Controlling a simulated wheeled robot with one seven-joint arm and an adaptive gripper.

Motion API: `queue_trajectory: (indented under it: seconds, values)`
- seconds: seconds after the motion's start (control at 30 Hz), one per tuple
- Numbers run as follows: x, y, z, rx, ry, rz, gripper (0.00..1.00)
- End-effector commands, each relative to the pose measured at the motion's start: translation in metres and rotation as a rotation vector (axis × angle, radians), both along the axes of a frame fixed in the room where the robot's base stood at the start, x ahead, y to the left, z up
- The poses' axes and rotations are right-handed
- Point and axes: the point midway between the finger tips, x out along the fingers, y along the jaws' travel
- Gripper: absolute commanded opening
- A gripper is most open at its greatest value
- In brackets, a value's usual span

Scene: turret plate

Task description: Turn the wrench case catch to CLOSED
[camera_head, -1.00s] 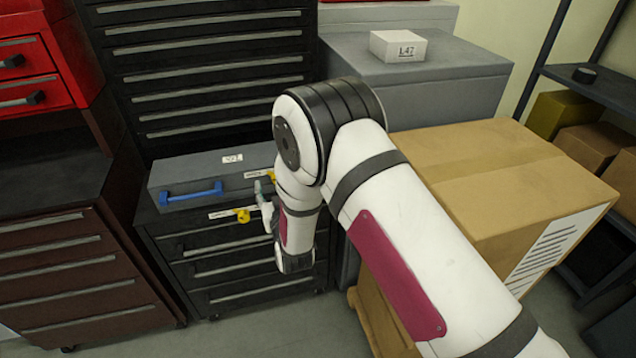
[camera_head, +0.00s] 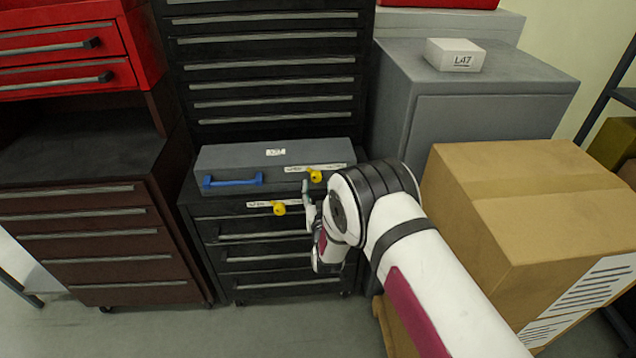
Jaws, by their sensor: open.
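A long grey case (camera_head: 230,162) with a blue handle (camera_head: 233,181) lies on a black drawer cabinet (camera_head: 208,222). One yellow catch (camera_head: 315,175) sits on a pale label strip at the right of the case front. A second yellow catch (camera_head: 280,209) sits on another strip, lower and further left, on the cabinet front. The strips' lettering is too small to read. My gripper (camera_head: 307,192) is open, just below the upper catch and right of the lower one. My arm hides part of it; I cannot tell whether it touches either catch.
A cardboard box (camera_head: 535,190) stands close right of my arm. Behind it is a grey cabinet (camera_head: 490,115) bearing a white box marked L47 (camera_head: 455,55). A brown drawer cabinet (camera_head: 90,235) stands at left. Floor shows in front of the drawers.

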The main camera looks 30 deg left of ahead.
Motion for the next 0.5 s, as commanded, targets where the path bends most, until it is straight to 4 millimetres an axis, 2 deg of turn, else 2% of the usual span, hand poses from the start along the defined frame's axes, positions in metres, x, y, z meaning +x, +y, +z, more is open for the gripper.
queue_trajectory:
  seconds: [0.2, 0.5]
  values:
    - [0.026, 0.015, 0.000, 0.001, -0.002, -0.001, 0.48]
    - [0.033, 0.020, 0.000, -0.001, 0.001, -0.001, 0.48]
